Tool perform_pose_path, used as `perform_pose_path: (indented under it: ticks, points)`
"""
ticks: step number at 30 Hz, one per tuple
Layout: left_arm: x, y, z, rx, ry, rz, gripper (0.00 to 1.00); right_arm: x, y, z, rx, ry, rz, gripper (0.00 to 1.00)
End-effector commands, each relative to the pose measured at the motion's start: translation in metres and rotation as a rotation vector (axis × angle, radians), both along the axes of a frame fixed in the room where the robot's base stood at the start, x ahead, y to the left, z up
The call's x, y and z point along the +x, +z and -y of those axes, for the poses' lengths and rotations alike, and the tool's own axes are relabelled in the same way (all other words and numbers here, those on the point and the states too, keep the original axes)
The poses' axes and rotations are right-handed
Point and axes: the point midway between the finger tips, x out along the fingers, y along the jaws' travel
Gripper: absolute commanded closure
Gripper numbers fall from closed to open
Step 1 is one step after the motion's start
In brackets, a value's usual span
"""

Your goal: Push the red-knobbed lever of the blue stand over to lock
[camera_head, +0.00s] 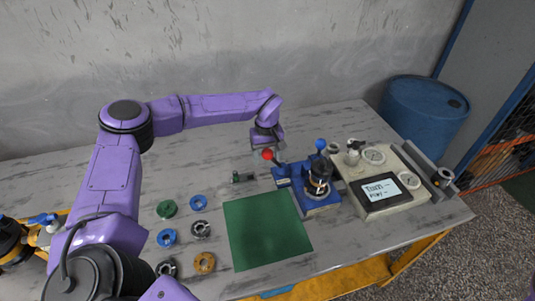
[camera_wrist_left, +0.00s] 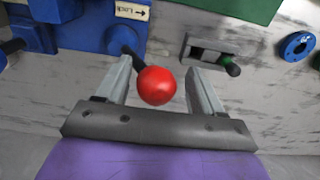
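The blue stand (camera_head: 308,194) is on the table right of centre in the head view, holding a dark round part with a brass-coloured middle. Its red knob (camera_head: 267,154) is on a dark lever at the stand's left back side. My left gripper (camera_head: 266,143) is right behind the knob. In the left wrist view the red knob (camera_wrist_left: 156,86) lies between the two spread fingers of my left gripper (camera_wrist_left: 165,85), nearer the left finger; I cannot tell if it touches. A "Lock" label with an arrow (camera_wrist_left: 131,11) shows on the blue stand (camera_wrist_left: 90,35). My right gripper is out of view.
A green mat (camera_head: 267,230) lies in front of the stand. Several blue, green, orange and metal rings (camera_head: 203,262) lie left of it. A small grey block with a green-tipped lever (camera_head: 242,177) sits left of the stand. A beige panel with gauges (camera_head: 381,181) stands close on its right.

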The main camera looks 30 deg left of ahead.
Motion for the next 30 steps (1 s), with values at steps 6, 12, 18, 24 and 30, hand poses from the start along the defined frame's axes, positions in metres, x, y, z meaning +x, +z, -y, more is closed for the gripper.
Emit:
perform_pose_path:
  ticks: [6, 12, 18, 24, 30]
  points:
    - [-0.001, -0.002, -0.002, 0.004, 0.003, -0.004, 0.38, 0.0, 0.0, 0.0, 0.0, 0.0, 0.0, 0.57]
    - [0.0, 0.0, -0.002, 0.004, 0.003, -0.002, 0.38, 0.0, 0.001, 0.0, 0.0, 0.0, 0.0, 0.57]
    - [0.0, 0.019, -0.002, 0.004, 0.003, 0.002, 0.38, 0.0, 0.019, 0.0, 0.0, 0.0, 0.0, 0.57]
    - [0.001, 0.039, -0.001, 0.003, 0.002, 0.003, 0.38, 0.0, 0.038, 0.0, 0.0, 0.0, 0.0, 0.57]
    - [0.001, 0.058, -0.001, 0.002, 0.001, 0.004, 0.38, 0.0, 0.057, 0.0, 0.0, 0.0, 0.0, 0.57]
